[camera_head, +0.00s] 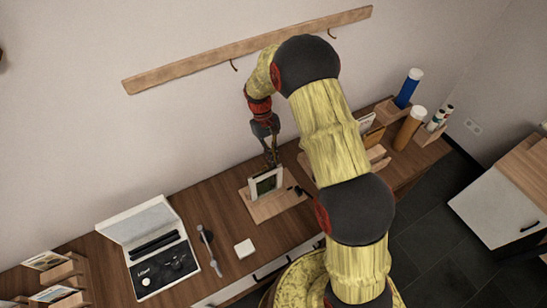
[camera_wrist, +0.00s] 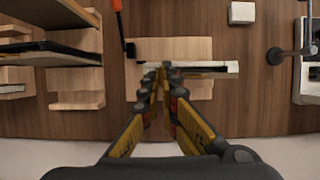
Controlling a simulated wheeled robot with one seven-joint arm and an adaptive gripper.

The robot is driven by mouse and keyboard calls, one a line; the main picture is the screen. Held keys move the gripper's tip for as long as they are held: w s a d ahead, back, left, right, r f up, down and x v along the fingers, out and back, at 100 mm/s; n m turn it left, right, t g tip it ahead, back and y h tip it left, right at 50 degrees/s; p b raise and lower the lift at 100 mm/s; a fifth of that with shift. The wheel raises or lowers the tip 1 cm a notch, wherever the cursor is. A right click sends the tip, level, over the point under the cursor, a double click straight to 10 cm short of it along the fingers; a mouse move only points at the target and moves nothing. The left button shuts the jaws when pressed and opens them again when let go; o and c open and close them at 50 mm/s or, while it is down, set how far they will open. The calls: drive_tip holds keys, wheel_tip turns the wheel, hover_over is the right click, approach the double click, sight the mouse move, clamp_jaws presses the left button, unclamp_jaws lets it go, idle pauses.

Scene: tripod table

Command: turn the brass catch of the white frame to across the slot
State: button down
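The white frame (camera_head: 254,190) stands upright on a light wooden board (camera_head: 275,208) on the table. In the wrist view, the frame (camera_wrist: 215,68) shows from above as a thin pale strip across the board (camera_wrist: 185,48). My gripper (camera_head: 272,163) points down at the frame's top edge. In the wrist view, my gripper's fingertips (camera_wrist: 161,68) come together over the left part of that edge, with almost no gap between them. I cannot make out the brass catch; the fingertips cover that part of the edge. Whether they touch anything is unclear.
A small white block (camera_head: 244,248), a dark metal stand (camera_head: 209,250) and an open white case (camera_head: 155,245) are to the left. Wooden racks (camera_head: 378,155) and cylinders (camera_head: 410,128) stand to the right.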

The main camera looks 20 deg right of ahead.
drive_tip(key=c, duration=2.1)
unclamp_jaws()
drive_tip(key=shift+o, duration=0.2)
drive_tip(key=v, duration=0.7)
drive_tip(key=shift+r, duration=0.2)
drive_tip(key=shift+w, duration=0.15)
